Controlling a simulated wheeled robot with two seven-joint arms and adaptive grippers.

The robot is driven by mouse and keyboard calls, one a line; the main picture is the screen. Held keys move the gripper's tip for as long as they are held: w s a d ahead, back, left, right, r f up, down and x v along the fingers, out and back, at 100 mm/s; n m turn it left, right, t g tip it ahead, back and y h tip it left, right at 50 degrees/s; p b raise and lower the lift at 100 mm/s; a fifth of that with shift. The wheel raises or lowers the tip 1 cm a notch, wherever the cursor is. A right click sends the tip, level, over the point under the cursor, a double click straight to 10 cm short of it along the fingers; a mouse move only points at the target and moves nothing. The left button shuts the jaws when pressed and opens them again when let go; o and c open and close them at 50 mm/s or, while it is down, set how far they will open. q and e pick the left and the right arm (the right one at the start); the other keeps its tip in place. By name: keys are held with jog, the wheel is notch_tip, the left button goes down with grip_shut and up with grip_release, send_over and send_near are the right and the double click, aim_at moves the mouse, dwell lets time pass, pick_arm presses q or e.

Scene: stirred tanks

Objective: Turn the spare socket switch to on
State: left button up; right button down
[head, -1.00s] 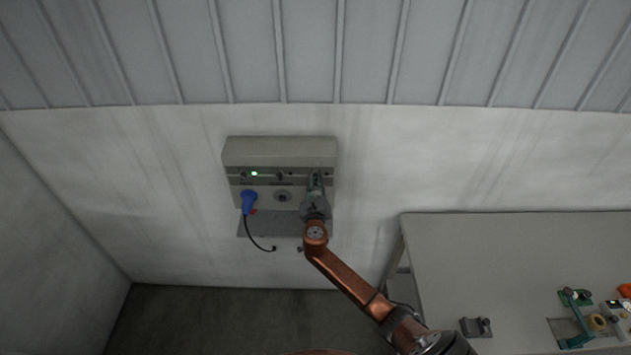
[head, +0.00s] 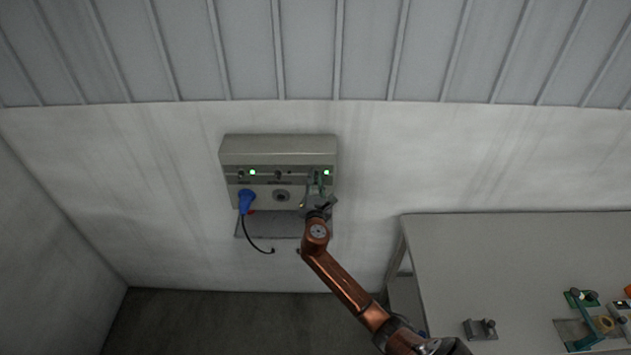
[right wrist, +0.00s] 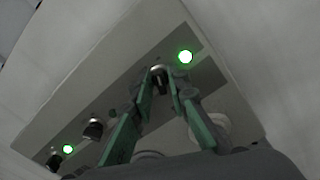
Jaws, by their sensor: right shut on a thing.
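A grey socket box (head: 278,150) hangs on the wall with a row of rotary switches, each with a lamp beside it. My right gripper (head: 316,178) is at the rightmost switch. In the right wrist view its green fingers (right wrist: 160,84) are shut on that dark switch knob (right wrist: 158,74). The lamp beside it (head: 326,172) glows green; it also shows in the right wrist view (right wrist: 185,57). The switch labels are too small to read. The right-hand socket is largely hidden behind the gripper. My left gripper is not in view.
A blue plug (head: 246,200) with a black cable sits in the left socket, below a lit green lamp (head: 252,172). The middle switch (head: 278,175) has an unlit lamp; its socket (head: 281,196) is empty. A grey table (head: 500,260) stands at the right.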

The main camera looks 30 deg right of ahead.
jog(key=shift+m, duration=0.5)
jog(key=c, duration=2.1)
grip_release()
jog(key=v, duration=1.2)
